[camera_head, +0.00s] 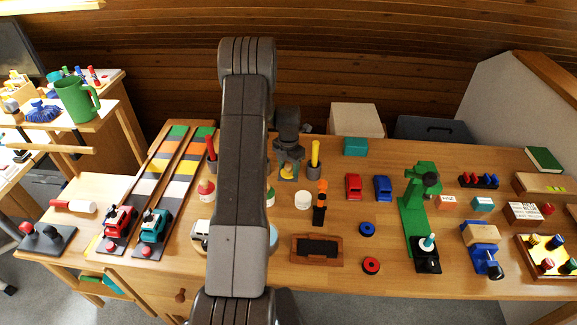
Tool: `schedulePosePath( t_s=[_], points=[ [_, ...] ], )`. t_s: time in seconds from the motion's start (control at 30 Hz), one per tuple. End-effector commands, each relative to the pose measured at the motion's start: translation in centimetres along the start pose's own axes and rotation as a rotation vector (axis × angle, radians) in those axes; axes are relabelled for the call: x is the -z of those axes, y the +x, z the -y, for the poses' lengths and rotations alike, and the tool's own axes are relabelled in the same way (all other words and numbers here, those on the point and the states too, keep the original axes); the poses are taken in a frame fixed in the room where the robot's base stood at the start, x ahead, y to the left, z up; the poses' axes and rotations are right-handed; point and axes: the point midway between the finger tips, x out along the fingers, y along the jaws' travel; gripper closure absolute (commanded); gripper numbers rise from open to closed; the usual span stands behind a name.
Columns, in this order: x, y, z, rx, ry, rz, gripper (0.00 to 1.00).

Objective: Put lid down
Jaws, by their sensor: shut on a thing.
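My gripper (288,168) hangs at the back middle of the wooden table, beyond my raised arm. It is shut on a small yellow thing, which looks like the lid (287,173); the fingers hide much of it. A white round jar (303,200) stands in front of the gripper and slightly right, with no coloured lid showing on it. A jar with a red top (206,188) stands left of my arm. A jar with a green top (270,197) is partly hidden behind my arm.
A grey cup (314,170) with a yellow stick stands right of the gripper. An orange and black tool (320,203) stands near the white jar. A brown tray (317,249) lies in front. My arm hides part of the table.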

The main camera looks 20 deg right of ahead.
Motion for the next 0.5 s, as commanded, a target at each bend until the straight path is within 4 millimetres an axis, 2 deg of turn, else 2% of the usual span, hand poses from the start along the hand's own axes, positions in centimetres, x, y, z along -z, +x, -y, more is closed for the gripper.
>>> schedulePosePath(
  t_s=[0.37, 0.4, 0.5],
  points=[
    [-0.04, 0.69, -0.04, -0.001, 0.0, 0.002, 0.71],
    [-0.04, 0.59, -0.04, -0.001, 0.0, 0.002, 0.45],
    [-0.03, 0.52, -0.03, -0.001, 0.0, 0.001, 0.27]
  ],
)
